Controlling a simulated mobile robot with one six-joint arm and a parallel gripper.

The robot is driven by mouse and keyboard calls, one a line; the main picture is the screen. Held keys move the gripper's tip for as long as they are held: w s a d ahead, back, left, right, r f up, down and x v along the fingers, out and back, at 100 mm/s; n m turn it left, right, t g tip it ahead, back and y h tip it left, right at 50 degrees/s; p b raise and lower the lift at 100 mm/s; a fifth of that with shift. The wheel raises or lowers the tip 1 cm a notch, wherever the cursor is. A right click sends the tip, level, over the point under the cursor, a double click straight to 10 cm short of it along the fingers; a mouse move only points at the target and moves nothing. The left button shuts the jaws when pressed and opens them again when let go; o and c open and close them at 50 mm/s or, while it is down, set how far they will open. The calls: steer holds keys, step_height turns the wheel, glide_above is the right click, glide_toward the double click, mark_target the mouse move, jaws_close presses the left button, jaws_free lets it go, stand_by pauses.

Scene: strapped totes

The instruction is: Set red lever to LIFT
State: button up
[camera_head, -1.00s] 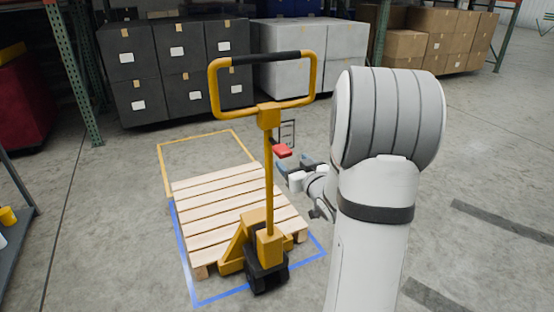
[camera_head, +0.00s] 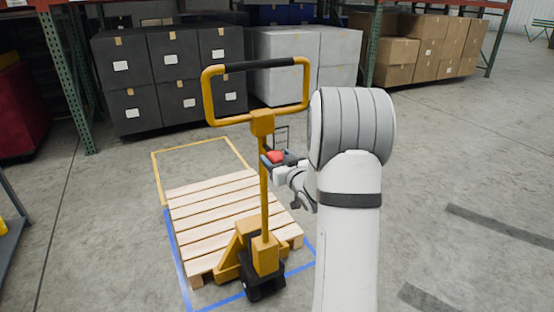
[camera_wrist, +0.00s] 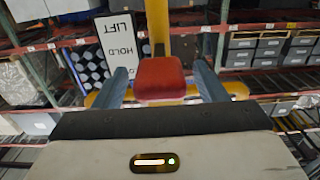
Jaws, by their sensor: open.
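The red lever (camera_head: 275,156) sticks out to the right of the yellow pallet jack's (camera_head: 264,190) upright post, below its loop handle. In the wrist view the red lever block (camera_wrist: 160,78) sits between the two fingers of my gripper (camera_wrist: 160,88), with a visible gap on each side. My gripper (camera_head: 272,162) is open around the lever. A white label plate (camera_wrist: 119,45) stands left of the lever, reading LIFT and HOLD upside down, with a third word partly cut off.
The jack stands at a wooden pallet (camera_head: 215,217) on the floor, within blue and yellow floor outlines. Dark boxes (camera_head: 165,75), grey boxes (camera_head: 300,65) and brown cartons (camera_head: 425,45) line the racks behind. The floor to the right is clear.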

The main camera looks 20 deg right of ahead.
steer(key=shift+c, duration=0.3)
steer(key=c, duration=1.3)
steer(key=f+b, duration=0.1)
steer(key=b, duration=0.2)
steer(key=shift+f+t+b, duration=0.15)
steer(key=shift+t+b, duration=0.15)
steer(key=shift+t, duration=0.1)
steer(key=shift+c, duration=0.2)
steer(key=f+t+b, duration=0.1)
steer(key=t+b, duration=0.1)
steer(key=b, duration=0.6)
steer(key=f+t+b, duration=0.1)
steer(key=t+b, duration=0.1)
steer(key=b, duration=0.6)
steer(key=shift+w+f, duration=0.3)
steer(key=shift+w, duration=0.05)
steer(key=shift+r, duration=0.1)
